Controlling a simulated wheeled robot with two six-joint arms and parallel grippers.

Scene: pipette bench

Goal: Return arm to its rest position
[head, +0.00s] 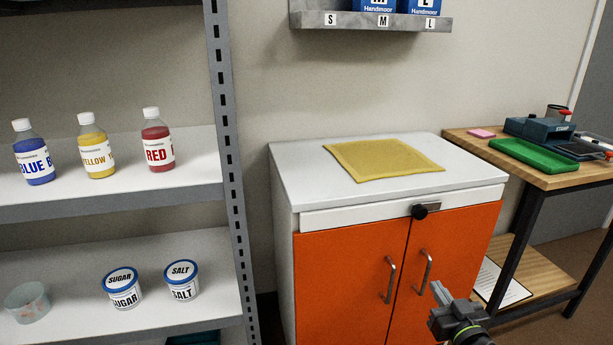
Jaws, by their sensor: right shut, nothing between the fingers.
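My right gripper (440,296) is at the lower right of the head view, in front of the orange cabinet doors. Its fingers are shut with nothing between them. It appears close to the handle of the right cabinet door (422,271), but I cannot tell how far apart they are in depth. My left gripper is not in view.
The cabinet (310,172) has a white top with a yellow mat (385,157). A shelf (205,190) at left holds bottles and the sugar (122,288) and salt (181,281) tubs. A wooden bench (470,150) with a green tray (533,156) stands right.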

